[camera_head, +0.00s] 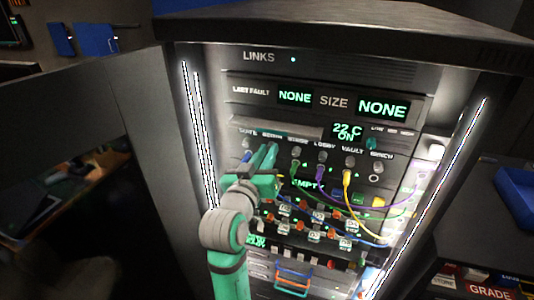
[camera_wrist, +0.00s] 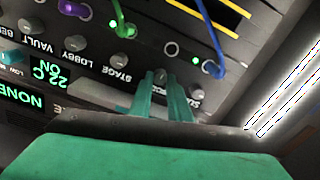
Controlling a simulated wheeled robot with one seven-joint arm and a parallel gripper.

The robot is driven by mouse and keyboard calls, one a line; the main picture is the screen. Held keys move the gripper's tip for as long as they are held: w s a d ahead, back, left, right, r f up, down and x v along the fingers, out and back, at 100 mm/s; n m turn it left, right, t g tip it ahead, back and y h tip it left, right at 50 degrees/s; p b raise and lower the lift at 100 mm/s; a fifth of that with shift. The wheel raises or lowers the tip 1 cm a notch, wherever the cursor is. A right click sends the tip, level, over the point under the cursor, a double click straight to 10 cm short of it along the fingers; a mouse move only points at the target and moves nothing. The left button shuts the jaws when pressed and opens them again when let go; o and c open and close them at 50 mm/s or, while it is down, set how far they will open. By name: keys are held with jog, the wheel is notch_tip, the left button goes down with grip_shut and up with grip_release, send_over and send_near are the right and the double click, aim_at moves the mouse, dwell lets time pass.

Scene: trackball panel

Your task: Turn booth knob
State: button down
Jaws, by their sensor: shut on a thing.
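The booth knob (camera_wrist: 160,76) is a small grey knob in the row of knobs on the rack panel. It sits between the stage knob (camera_wrist: 122,60) and the suite knob (camera_wrist: 197,92) in the wrist view, which shows the panel upside down. My gripper (camera_wrist: 161,84) is shut on the booth knob, with one green finger on each side of it. The fingers cover the booth label in the wrist view. In the head view my gripper (camera_head: 270,150) reaches the row from below and hides the booth knob.
Blue (camera_wrist: 208,35), green (camera_wrist: 118,18) and purple (camera_head: 318,172) cables hang close to the knobs. A yellow cable (camera_head: 346,190) hangs under the vault knob (camera_head: 349,161). A bright light strip (camera_head: 199,130) runs down the cabinet's left side.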

jog(key=shift+d+m, duration=0.15)
jog(key=shift+m, duration=8.85)
jog(key=c, duration=1.7)
grip_release()
jog(key=shift+o, duration=0.2)
